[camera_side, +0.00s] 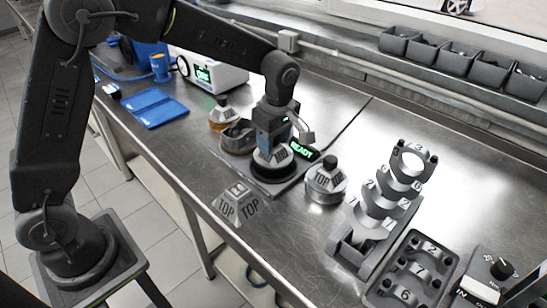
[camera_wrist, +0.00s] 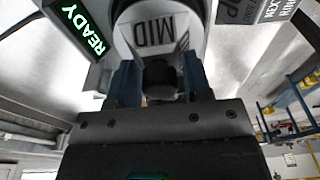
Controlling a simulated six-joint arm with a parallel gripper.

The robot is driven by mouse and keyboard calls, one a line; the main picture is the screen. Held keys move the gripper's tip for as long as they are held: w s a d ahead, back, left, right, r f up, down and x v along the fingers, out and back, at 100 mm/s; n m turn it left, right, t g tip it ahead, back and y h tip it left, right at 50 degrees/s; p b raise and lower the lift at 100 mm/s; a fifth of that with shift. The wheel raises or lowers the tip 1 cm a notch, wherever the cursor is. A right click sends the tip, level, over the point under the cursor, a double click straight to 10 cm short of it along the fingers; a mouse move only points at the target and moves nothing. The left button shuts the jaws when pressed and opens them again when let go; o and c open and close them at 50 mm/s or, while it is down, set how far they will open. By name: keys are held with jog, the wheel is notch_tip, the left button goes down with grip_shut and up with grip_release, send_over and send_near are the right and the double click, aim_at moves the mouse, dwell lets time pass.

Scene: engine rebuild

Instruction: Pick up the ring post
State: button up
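A grey post marked MID (camera_side: 272,157) stands on a round dark seat on a flat plate. In the wrist view the MID post (camera_wrist: 152,32) has a dark knob (camera_wrist: 161,78) toward me. My gripper (camera_side: 271,128) is right above this post. The two blue fingers of my gripper (camera_wrist: 161,88) stand either side of the knob; whether they press on it is unclear. A similar grey post marked TOP (camera_side: 325,181), with a black knob, stands to the right. Another knobbed post with an amber base (camera_side: 222,115) stands behind left. No label says which is the ring post.
A lit READY display (camera_side: 302,152) is close right of my gripper. A numbered cap rack (camera_side: 375,205) and dark tray (camera_side: 408,270) are at right. A blue mat (camera_side: 153,107) is at left.

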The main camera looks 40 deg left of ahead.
grip_shut()
dwell(0.4)
